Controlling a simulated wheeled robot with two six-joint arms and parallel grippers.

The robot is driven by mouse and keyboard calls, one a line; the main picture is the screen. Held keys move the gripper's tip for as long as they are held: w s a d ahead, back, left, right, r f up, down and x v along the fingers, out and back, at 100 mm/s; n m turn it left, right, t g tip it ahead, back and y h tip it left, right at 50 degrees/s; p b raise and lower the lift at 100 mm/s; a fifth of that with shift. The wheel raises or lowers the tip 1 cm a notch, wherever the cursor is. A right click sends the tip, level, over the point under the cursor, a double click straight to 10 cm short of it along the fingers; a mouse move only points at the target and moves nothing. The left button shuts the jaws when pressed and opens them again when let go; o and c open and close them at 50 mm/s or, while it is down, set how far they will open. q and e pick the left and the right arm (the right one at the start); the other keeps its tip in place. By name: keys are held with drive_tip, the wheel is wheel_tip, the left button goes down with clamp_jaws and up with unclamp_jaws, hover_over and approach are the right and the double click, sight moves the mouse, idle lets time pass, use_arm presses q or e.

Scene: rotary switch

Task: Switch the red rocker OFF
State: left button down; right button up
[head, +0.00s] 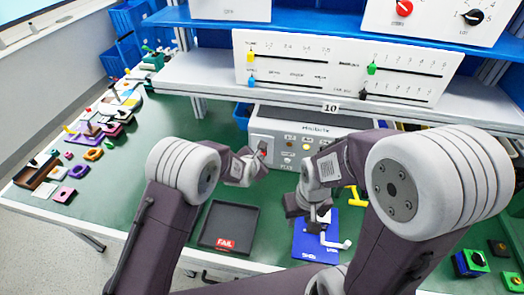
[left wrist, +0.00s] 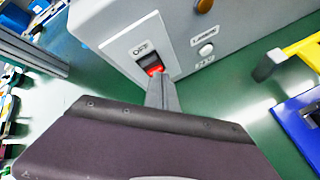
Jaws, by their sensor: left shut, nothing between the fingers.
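The red rocker (left wrist: 155,69) sits in a white plate on the front of a grey control box (head: 275,125). In the left wrist view its upper part is dark and red shows at the lower part, with an "OFF" label above it. It shows small and red in the head view (head: 264,151). My left gripper (left wrist: 162,80) is shut and empty, its tips right at the rocker's lower edge and partly hiding it. I cannot tell whether they touch. My right gripper (head: 318,215) hangs over a blue tray (head: 310,245), its fingers too small to read.
A black "FAIL" tray (head: 230,222) lies in front. A shelf (head: 215,82) with slider panels is above the box. Loose coloured parts lie at the table's left.

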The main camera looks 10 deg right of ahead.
use_arm(q)
drive_tip(key=shift+w+d, duration=0.1)
drive_tip(key=shift+w, duration=0.15)
drive_tip(key=shift+w+d, duration=0.15)
drive_tip(key=shift+w, duration=0.2)
idle(0.6)
drive_tip(key=shift+s+b, duration=0.15)
drive_tip(key=shift+b, duration=0.2)
drive_tip(key=shift+s+a+b, duration=0.3)
drive_tip(key=shift+s+b, duration=0.1)
drive_tip(key=shift+s, duration=0.2)
drive_tip(key=shift+s+f, duration=0.1)
drive_tip(key=s, duration=0.1)
drive_tip(key=s+a+b, duration=0.1)
drive_tip(key=s, duration=0.1)
drive_tip(key=s+a+b, duration=0.1)
drive_tip(key=shift+s+f, duration=0.2)
drive_tip(key=shift+f, duration=0.05)
